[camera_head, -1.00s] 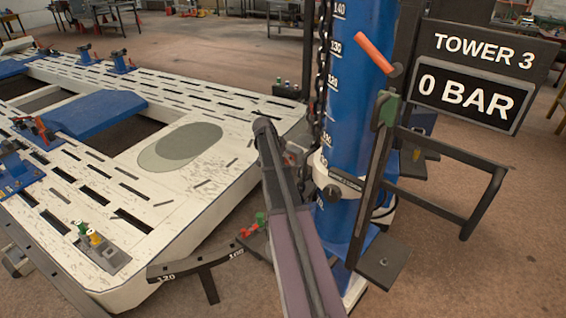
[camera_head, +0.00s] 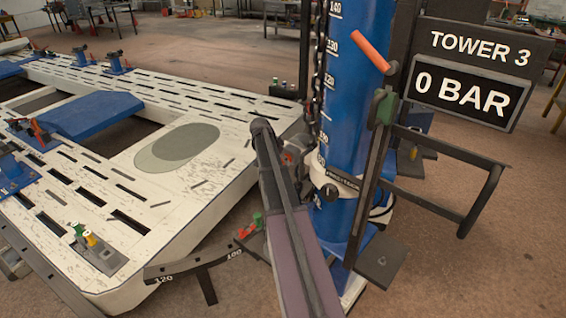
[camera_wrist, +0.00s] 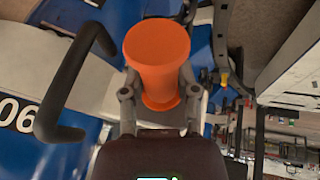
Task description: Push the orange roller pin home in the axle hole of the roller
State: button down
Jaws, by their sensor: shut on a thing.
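In the wrist view an orange flared piece with a wide round end (camera_wrist: 157,45), which I take to be the roller pin, sits between the two grey fingers of my gripper (camera_wrist: 158,82). The gripper is shut on it. The wide end points away from the palm; the lower part is partly hidden by the fingers. In the head view my arm stands in front of the blue tower, and the gripper is mostly hidden behind it. A small red-orange patch (camera_head: 290,158) shows beside the tower's white collar (camera_head: 322,176). I cannot make out the roller or its axle hole.
The blue tower (camera_head: 345,100) carries an orange-gripped lever (camera_head: 370,52). The wrist view shows a black curved handle (camera_wrist: 75,85) close to the left finger. A white slotted bench (camera_head: 215,180) fills the left. A dark rail (camera_head: 455,150) juts out right under the sign (camera_head: 465,75).

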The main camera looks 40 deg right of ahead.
jog(key=shift+d, duration=0.1)
jog(key=shift+c, duration=1.4)
grip_release()
jog(key=p+v, duration=1.2)
jog(key=v, duration=0.2)
jog(key=s+a+f+n+y+b, duration=0.1)
jog(key=s+a+f+n+b, duration=0.1)
jog(key=a, duration=1)
jog(key=s+a+f+n+t+y+b, duration=0.1)
jog(key=s+a+f+n, duration=0.4)
jog(key=a, duration=0.7)
jog(key=shift+s+n+t+y+b, duration=0.3)
jog(key=shift+s+n+y+b, duration=0.1)
jog(key=shift+s+n+b, duration=0.55)
jog(key=shift+a, duration=0.1)
